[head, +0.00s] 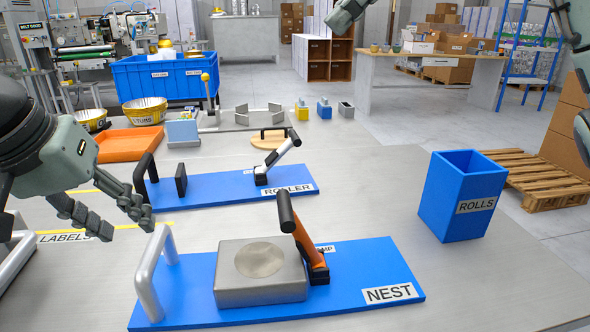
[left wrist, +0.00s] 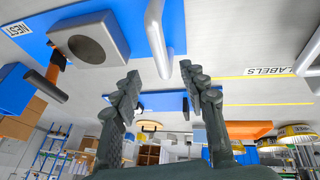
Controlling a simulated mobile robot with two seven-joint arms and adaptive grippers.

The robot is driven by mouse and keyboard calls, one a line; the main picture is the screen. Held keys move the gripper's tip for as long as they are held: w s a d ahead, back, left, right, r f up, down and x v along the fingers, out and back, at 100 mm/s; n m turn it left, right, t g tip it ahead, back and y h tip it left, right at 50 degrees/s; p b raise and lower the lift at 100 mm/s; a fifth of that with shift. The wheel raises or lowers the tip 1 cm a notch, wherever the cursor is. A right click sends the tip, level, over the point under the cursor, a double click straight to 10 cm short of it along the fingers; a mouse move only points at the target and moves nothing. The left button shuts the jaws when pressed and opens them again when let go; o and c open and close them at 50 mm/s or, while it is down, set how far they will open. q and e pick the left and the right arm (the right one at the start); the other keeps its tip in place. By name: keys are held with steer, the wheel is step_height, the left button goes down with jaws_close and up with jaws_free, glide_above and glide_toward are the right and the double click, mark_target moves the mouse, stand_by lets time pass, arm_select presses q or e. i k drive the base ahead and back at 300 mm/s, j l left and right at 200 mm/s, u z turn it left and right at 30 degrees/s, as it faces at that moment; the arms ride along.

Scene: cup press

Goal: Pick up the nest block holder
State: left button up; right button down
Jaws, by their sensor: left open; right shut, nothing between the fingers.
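The nest block holder is a blue base plate (head: 365,268) labelled NEST, at the front middle of the table. It carries a grey metal block (head: 260,290) with a round hollow, an orange clamp (head: 308,245) with a black grip, and a silver handle (head: 147,278) at its left end. In the left wrist view the picture is upside down, with the block (left wrist: 115,37) and handle (left wrist: 153,35) at the top. My left gripper (head: 125,220) is open and empty, just left of and behind the handle, apart from it. My right gripper (head: 342,18) is shut and empty, far back at the top edge.
Behind the holder lies a blue ROLLER board (head: 225,188) with a black handle. A blue ROLLS bin (head: 462,195) stands at the right. An orange tray (head: 128,146) and yellow bowls (head: 145,110) are at the back left.

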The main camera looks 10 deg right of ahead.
mark_target(248, 281)
steer(key=k, duration=1.5)
